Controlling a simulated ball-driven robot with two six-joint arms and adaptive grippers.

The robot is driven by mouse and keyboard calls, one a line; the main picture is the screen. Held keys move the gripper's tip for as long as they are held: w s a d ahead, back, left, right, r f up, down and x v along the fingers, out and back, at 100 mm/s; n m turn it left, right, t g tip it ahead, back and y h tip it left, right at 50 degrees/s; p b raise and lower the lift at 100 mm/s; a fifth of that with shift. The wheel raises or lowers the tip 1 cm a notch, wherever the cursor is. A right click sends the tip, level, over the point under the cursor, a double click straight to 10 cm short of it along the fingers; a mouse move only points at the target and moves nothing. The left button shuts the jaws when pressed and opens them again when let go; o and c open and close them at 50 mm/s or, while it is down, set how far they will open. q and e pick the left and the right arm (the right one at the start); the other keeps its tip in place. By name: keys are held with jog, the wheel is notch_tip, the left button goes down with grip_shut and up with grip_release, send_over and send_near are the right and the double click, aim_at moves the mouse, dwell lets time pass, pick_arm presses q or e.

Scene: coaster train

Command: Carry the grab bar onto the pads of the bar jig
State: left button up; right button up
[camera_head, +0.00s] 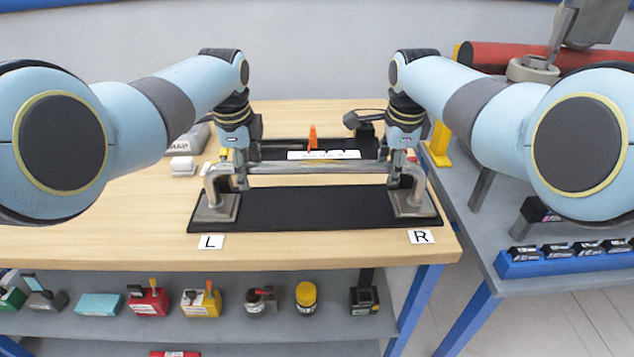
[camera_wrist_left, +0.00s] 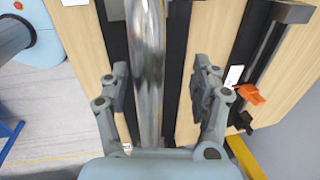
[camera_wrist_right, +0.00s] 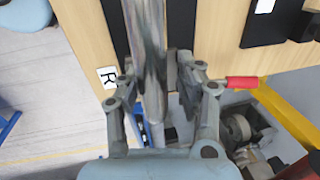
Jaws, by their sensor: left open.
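The grab bar (camera_head: 300,167) is a shiny metal tube with bent ends and square foot plates. It stands on a black mat (camera_head: 310,205) on the wooden table. Behind it is a dark fixture with a white label and an orange handle (camera_head: 312,138), seemingly the bar jig; its pads are hidden. My left gripper (camera_wrist_left: 160,85) is open around the bar's left part, with a gap on each side. My right gripper (camera_wrist_right: 155,85) is around the bar's right part. A gap shows between the bar and its right finger; the left finger is close to the bar.
Labels L (camera_head: 210,242) and R (camera_head: 422,237) lie at the table's front edge. A grey device (camera_head: 190,140) and small white blocks sit at left. A lower shelf holds several small items.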

pick_arm(q)
jog(key=shift+s+f, duration=0.1)
jog(key=shift+r, duration=0.35)
notch_tip(320, 180, up, 11)
jog(key=s, duration=0.2)
jog(key=shift+r, duration=0.15)
jog(key=shift+s, duration=0.1)
pick_arm(e)
jog(key=shift+o, duration=0.3)
jog(key=o, duration=0.5)
